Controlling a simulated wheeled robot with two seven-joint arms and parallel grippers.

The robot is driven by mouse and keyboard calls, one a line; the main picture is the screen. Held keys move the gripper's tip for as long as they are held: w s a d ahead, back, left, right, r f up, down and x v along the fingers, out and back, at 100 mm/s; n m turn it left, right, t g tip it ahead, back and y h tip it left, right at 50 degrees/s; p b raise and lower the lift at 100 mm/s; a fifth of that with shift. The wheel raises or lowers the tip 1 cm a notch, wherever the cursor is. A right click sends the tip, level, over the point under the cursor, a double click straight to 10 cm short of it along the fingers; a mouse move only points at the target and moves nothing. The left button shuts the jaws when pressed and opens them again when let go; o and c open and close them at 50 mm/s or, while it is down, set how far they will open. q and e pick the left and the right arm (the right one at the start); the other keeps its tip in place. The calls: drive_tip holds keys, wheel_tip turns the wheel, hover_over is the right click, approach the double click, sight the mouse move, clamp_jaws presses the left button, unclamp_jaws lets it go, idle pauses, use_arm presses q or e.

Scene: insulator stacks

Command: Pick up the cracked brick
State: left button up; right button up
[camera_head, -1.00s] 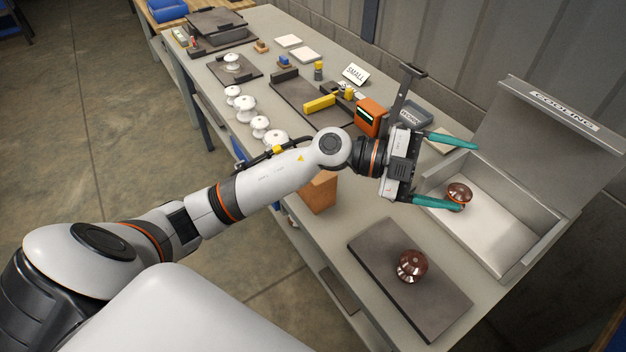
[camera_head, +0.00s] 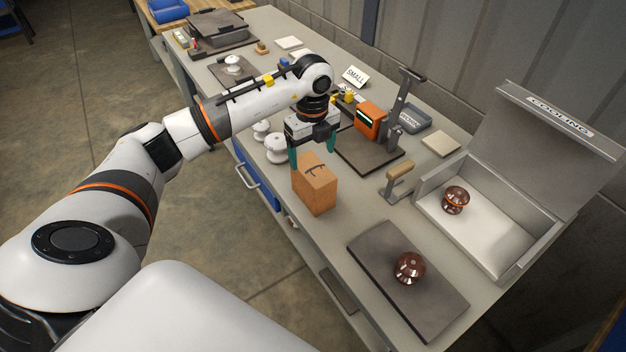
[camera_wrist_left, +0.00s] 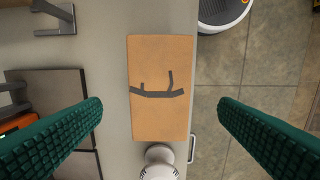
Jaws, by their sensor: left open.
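The cracked brick (camera_head: 316,186) is an orange-tan block standing near the table's front edge, with a dark branching crack mark on its top face. In the left wrist view the brick (camera_wrist_left: 158,112) lies centred between the fingers, its crack facing the camera. My left gripper (camera_head: 312,158) is open, pointing down above the brick, with its teal fingers apart. In the wrist view the fingers (camera_wrist_left: 160,128) stand wide of the brick on both sides and do not touch it. My right gripper is not in view.
A white insulator (camera_wrist_left: 159,163) stands close beside the brick. A wooden-handled tool (camera_head: 398,182) stands to its right. A dark mat (camera_head: 385,262) holds a brown insulator (camera_head: 409,268). The cooling box (camera_head: 487,262) holds another brown insulator (camera_head: 456,199). An orange device (camera_head: 370,120) stands behind.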

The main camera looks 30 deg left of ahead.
sight(313, 168)
use_arm(q)
wheel_tip(313, 168, down, 6)
drive_tip(key=shift+d+r+p, duration=0.15)
drive_tip(key=shift+r+p, duration=0.05)
drive_tip(key=shift+p, duration=1)
drive_tip(key=shift+f, duration=0.25)
drive_tip(key=c, duration=1.7)
drive_tip(key=shift+r, duration=0.1)
drive_tip(key=shift+c, duration=0.5)
